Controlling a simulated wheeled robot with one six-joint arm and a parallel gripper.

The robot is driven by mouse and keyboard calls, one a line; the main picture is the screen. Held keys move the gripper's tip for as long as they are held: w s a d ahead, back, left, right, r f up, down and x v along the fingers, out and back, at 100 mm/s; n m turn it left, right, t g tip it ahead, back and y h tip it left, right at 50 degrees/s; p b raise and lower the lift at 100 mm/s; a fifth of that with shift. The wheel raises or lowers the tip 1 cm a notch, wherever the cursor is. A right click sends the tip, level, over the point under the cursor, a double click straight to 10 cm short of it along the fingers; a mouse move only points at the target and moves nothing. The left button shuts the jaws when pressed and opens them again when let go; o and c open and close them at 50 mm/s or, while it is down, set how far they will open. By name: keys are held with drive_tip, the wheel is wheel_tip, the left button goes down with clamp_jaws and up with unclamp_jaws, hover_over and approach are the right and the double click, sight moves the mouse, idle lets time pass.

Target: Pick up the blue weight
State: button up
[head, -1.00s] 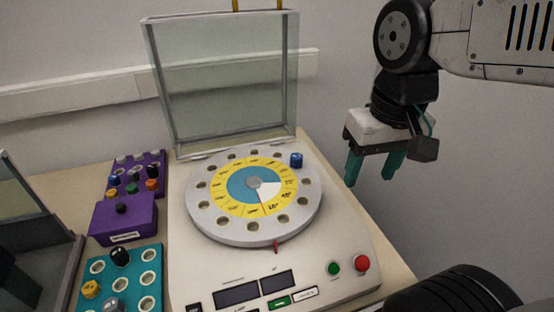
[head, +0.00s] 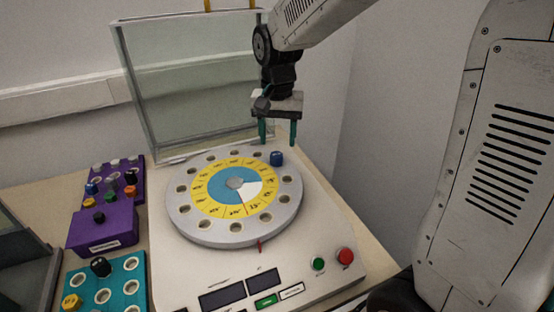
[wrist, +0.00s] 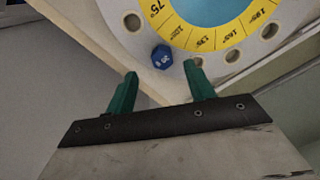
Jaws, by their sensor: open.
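The blue weight (head: 276,158) sits at the rim of the round grey turntable (head: 180,222), on its far right side. In the wrist view the blue weight (wrist: 162,57) shows a pale marking on its top and lies beyond the fingertips, between their lines. My gripper (head: 278,142) is open and empty, with its green fingers pointing down just above and behind the weight. The wrist view shows the two fingers (wrist: 161,68) apart with nothing between them. I cannot tell the exact height gap to the weight.
An upright glass lid (head: 180,85) stands behind the turntable. The machine's front has a green button (head: 318,264) and a red button (head: 345,256). A purple rack (head: 102,228) and a teal rack (head: 133,264) with weights stand at left. Right of the machine is open.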

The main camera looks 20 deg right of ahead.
sight(277, 154)
drive_tip(key=f, duration=0.6)
drive_tip(key=shift+w, duration=0.25)
drive_tip(key=c, duration=1)
